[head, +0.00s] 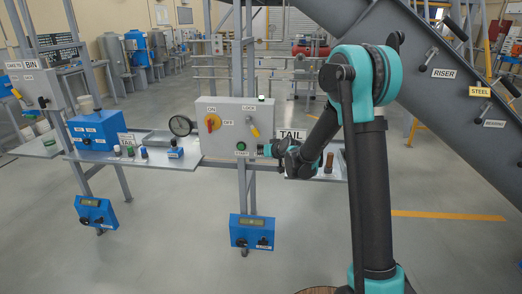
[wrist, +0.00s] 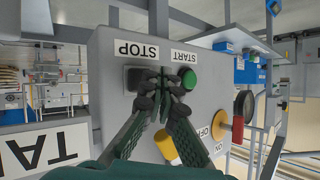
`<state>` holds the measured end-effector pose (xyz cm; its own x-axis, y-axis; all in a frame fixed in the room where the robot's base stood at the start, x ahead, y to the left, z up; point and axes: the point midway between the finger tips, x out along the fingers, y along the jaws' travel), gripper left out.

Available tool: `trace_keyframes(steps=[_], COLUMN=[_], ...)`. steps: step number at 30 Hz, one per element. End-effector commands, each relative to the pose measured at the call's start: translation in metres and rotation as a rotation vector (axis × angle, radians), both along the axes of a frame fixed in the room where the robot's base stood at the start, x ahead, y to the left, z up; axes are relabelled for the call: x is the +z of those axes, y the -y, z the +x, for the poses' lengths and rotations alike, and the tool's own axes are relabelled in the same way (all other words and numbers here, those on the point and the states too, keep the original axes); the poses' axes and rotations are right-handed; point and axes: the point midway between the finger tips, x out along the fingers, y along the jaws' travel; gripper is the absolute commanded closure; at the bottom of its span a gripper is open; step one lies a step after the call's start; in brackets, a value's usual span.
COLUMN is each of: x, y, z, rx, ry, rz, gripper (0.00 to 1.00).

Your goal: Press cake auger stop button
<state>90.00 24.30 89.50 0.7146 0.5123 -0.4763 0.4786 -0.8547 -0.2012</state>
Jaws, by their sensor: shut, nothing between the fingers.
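A grey control box (head: 225,112) stands on a post, with a red and yellow rotary switch, a yellow lever and a green START button (head: 241,146). In the wrist view, picture turned over, the box face (wrist: 110,100) carries a STOP label (wrist: 136,50) beside the START label and its green button (wrist: 187,79). A dark square part (wrist: 134,78) shows by the STOP label; the button itself is mostly hidden behind my fingers. My gripper (wrist: 164,78) is shut and empty, its tips in front of the STOP spot. Contact cannot be told. My gripper (head: 266,150) also shows at the box's lower right.
A shelf (head: 45,148) with a gauge (head: 181,125) and a blue box (head: 95,130) lies left. A sloping grey chute (head: 400,75) rises behind my arm. Blue boxes (head: 252,232) hang below.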

Motion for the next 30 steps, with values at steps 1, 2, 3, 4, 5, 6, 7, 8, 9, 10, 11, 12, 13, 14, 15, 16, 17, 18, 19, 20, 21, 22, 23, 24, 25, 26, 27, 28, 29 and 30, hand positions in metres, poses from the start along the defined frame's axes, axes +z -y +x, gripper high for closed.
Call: trace_keyframes(steps=[1,2,3,4,5,6,7,8,9,10,11,12,13,14,15,16,17,18,19,20,21,22,23,24,25,26,27,28,29,30], x=[0.000,0.000,0.000,0.000,0.000,0.000,0.000,0.000,0.000,0.000,0.000,0.000,0.000,0.000,0.000,0.000,0.000,0.000,0.000,0.000,0.000,0.000,0.000,0.000,0.000,0.000,0.000,0.000,0.000,0.000], y=[0.000,0.000,0.000,0.000,0.000,0.000,0.000,0.000,0.000,0.000,0.000,0.000,0.000,0.000,-0.001,-0.001,-0.001,-0.001,-0.001,-0.001,-0.001,-0.001,-0.001,-0.002,-0.002,-0.002,-0.002,-0.002,-0.002,-0.002], z=[-0.001,-0.001,0.000,0.000,0.000,0.000,0.000,0.000,-0.001,-0.002,-0.003,-0.004,-0.006,-0.008,-0.011,-0.014,-0.017,-0.020,-0.023,-0.026,-0.030,-0.032,-0.035,-0.039,-0.041,-0.044,-0.047,-0.048,-0.050,-0.051], rx=[0.000,0.000,0.000,0.000,0.000,0.000,0.000,0.000,0.000,0.000,0.000,0.000,0.000,0.000,0.000,0.000,0.000,0.000,0.000,0.000,0.001,0.001,0.001,0.001,0.001,0.000,0.000,0.000,0.000,0.000], ry=[0.000,0.000,0.000,0.000,0.000,0.000,-0.001,-0.001,-0.001,-0.001,-0.001,-0.001,-0.001,-0.001,-0.001,-0.001,-0.001,-0.001,-0.001,-0.001,0.000,0.000,0.000,0.000,0.000,-0.001,-0.001,-0.001,-0.001,-0.001], rz=[0.000,0.000,0.000,0.000,0.000,0.000,0.001,0.001,0.001,0.001,0.001,0.001,0.001,0.001,0.001,0.001,0.002,0.001,0.001,0.001,0.001,0.001,0.001,0.001,0.001,0.001,0.001,0.001,0.001,0.001], gripper=[1.00,1.00,1.00,1.00,1.00,1.00,1.00,1.00,1.00,1.00,1.00,1.00,1.00,1.00,1.00,1.00,1.00,1.00,1.00,1.00,1.00,1.00,1.00,1.00,1.00,1.00,1.00,1.00,1.00,1.00])
